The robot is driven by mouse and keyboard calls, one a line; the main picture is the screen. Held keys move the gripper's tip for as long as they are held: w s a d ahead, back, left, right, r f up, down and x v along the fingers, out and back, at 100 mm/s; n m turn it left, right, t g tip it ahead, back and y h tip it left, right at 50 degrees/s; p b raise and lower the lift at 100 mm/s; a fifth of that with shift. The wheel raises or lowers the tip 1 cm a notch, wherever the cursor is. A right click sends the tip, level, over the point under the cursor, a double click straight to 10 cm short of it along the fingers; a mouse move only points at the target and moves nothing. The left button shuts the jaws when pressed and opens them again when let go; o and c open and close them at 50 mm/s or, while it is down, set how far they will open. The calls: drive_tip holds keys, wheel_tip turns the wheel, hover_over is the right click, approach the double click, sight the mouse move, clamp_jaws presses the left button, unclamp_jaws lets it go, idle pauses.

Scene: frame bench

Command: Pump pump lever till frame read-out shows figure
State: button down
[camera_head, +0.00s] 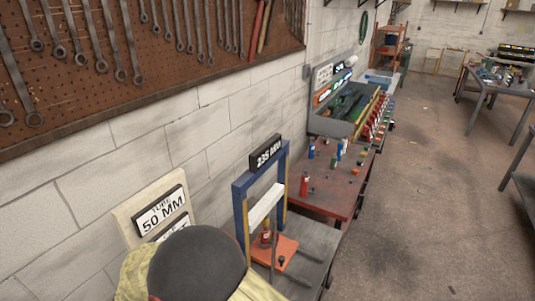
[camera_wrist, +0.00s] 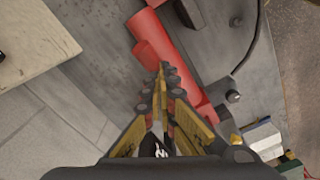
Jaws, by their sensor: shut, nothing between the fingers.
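The frame (camera_head: 240,215) has blue and yellow posts, a white crossbar (camera_head: 265,205) and a small red jack (camera_head: 266,237) on an orange plate. Its black read-out (camera_head: 266,152) on top shows 235 MM. In the wrist view, a red tubular body (camera_wrist: 158,40), seemingly the pump, lies on a grey surface with a black curved hose (camera_wrist: 258,45) beside it. I cannot tell which part is the lever. My gripper (camera_wrist: 163,72), with yellow and dark fingers, is shut and empty, its tips over the red body; contact is unclear. In the head view my arm hides this area.
A board with a 50 MM sign (camera_head: 161,212) leans on the wall at left; its lower text is partly hidden. A red table (camera_head: 330,187) with bottles and small parts stands behind the frame. A tool pegboard (camera_head: 150,60) hangs above.

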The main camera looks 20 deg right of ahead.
drive_tip(key=shift+f+b, duration=2.5)
drive_tip(key=shift+f, duration=1.8)
drive_tip(key=shift+r+p, duration=2.6)
drive_tip(key=shift+r, duration=1.8)
drive_tip(key=shift+r+p, duration=1.5)
drive_tip(key=shift+r, duration=0.95)
